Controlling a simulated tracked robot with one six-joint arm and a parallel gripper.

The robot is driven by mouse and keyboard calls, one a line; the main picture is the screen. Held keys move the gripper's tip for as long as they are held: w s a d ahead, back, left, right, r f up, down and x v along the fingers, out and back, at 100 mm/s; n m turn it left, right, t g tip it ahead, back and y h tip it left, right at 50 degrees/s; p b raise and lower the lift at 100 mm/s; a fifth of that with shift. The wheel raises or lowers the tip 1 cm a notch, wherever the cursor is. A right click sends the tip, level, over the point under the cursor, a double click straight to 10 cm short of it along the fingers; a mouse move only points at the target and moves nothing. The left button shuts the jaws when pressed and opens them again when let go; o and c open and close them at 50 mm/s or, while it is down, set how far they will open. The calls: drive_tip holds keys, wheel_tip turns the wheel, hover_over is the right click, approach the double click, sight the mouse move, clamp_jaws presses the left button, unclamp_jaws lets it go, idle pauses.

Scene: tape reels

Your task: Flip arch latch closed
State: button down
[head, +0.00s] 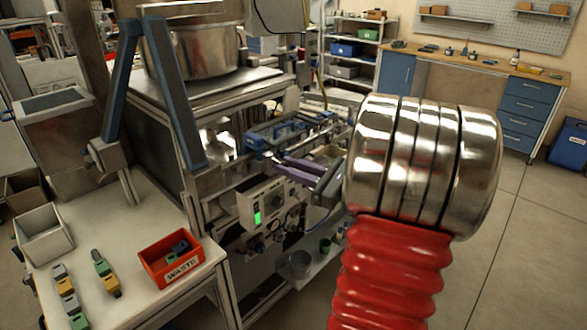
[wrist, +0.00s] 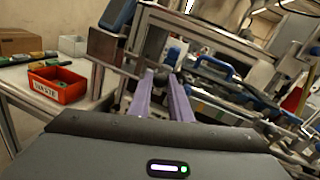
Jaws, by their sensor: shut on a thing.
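My gripper (head: 277,161) reaches left into the machine frame, its purple fingers ahead of its grey body. In the wrist view the fingers (wrist: 163,82) are close together, with a small dark knob (wrist: 160,81) between their tips. The gripper is shut on this knob. It appears to belong to the latch, but the fingers hide most of it. A blue-handled mechanism with rails (head: 290,130) lies just beyond the fingertips. I cannot make out the arch latch's full shape or how far it is turned.
Blue angled bars (head: 172,90) rise left of the mechanism. A control box with a green light (head: 268,207) sits below my gripper. Open floor lies at right.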

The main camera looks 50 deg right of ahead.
drive_tip(key=shift+d, duration=0.1)
drive_tip(key=c, duration=1.6)
unclamp_jaws()
drive_tip(key=shift+s, duration=0.15)
drive_tip(key=v, duration=1.3)
drive_tip(key=shift+s+d, duration=0.1)
drive_tip(key=shift+s, duration=0.2)
